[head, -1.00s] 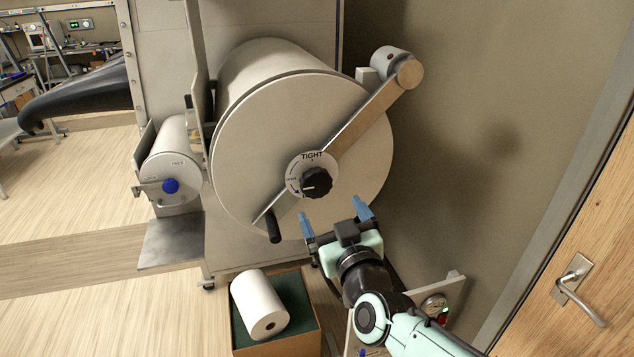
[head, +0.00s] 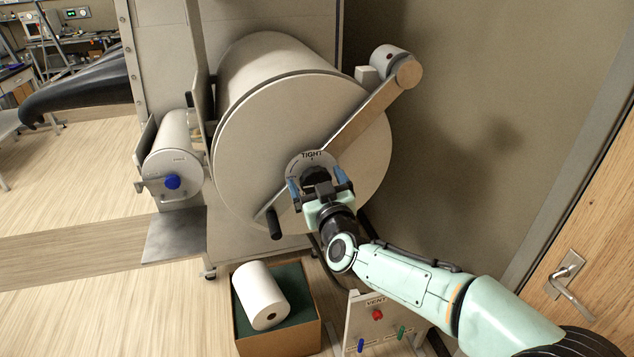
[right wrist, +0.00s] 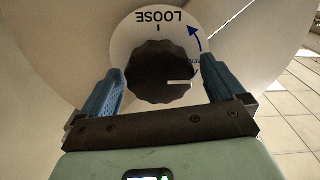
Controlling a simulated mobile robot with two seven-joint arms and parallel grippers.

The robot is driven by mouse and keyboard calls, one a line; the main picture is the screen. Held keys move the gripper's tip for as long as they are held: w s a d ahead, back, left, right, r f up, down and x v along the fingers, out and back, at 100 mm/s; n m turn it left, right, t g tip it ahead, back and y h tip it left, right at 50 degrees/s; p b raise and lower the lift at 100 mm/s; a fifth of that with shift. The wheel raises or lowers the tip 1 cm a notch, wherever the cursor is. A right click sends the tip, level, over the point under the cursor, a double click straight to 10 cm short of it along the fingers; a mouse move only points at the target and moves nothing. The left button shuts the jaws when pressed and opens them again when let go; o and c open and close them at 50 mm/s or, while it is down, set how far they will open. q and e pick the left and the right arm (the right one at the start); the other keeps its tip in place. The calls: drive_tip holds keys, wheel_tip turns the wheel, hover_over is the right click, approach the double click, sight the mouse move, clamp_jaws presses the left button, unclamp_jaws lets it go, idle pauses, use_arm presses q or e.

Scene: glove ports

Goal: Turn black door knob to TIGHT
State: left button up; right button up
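The black door knob (head: 316,173) sits on a pale dial (head: 311,157) in the middle of the large round door (head: 240,150). TIGHT is printed at the dial's top in the head view. In the right wrist view the knob (right wrist: 158,70) has a white mark pointing right, with LOOSE upside down above it and a blue curved arrow beside it. My right gripper (head: 316,180) is at the knob, and its blue fingers stand open on either side, with small gaps visible in the wrist view. It partly hides the knob in the head view. My left gripper is not in view.
A diagonal bar (head: 365,120) crosses the door, with a dark handle (head: 274,224) at its lower end. A smaller port with a blue knob (head: 172,182) is at left. Below are a box (head: 308,338) holding a white roll and a VENT panel (head: 358,318).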

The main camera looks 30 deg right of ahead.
drive_tip(key=c, duration=0.9)
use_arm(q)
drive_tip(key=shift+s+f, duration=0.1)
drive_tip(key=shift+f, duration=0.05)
use_arm(e)
drive_tip(key=m+b, duration=0.2)
drive_tip(key=m, duration=0.1)
drive_tip(key=shift+f+m, duration=0.1)
drive_tip(key=shift+m, duration=0.3)
drive_tip(key=m+b, duration=0.2)
drive_tip(key=m, duration=0.3)
drive_tip(key=shift+d, duration=0.1)
drive_tip(key=m+b, duration=0.2)
drive_tip(key=m, duration=0.3)
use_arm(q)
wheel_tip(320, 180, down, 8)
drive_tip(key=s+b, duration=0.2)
use_arm(e)
drive_tip(key=m, duration=0.4)
drive_tip(key=shift+d, duration=0.1)
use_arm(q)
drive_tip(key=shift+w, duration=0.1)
use_arm(e)
drive_tip(key=shift+m, duration=0.3)
